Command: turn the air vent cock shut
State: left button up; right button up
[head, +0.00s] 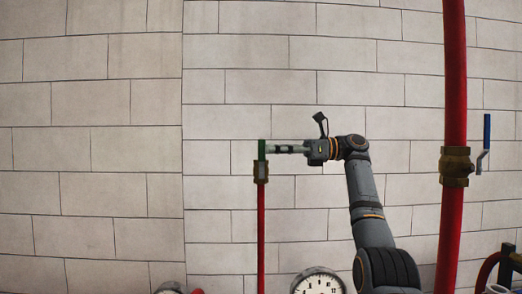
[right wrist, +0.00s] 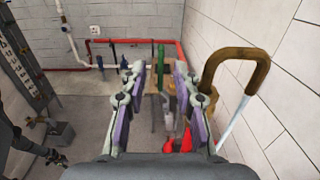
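The air vent cock is a small brass body (head: 261,169) on top of a thin upright red pipe, with a green handle (head: 262,150) standing upright above it. My right gripper (head: 270,149) reaches in from the right, with its fingertips at the green handle. In the right wrist view its two fingers (right wrist: 160,92) are apart, with purple inner pads. A green upright piece (right wrist: 161,53), which looks like the handle, shows between and beyond the fingers. I cannot tell whether they touch it. My left gripper is not in view.
A thick red pipe (head: 453,100) with a brass valve (head: 455,166) and blue lever (head: 487,130) stands at the right. A gauge (head: 318,283) sits low beside the thin pipe. In the wrist view a bent brass pipe (right wrist: 243,53) is close on the right. The left wall is clear.

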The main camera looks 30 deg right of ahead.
aim_at(262, 162)
jog(key=x, duration=0.3)
jog(key=shift+w+a+p, duration=0.2)
jog(key=shift+w+p, duration=0.1)
jog(key=shift+w, duration=0.1)
jog(key=shift+s, duration=0.2)
jog(key=shift+c, duration=0.4)
jog(key=shift+w, duration=0.1)
jog(key=c, duration=0.5)
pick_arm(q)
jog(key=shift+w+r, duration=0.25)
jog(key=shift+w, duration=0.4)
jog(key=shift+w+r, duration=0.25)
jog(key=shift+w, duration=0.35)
pick_arm(e)
jog(key=shift+a, duration=0.1)
grip_shut()
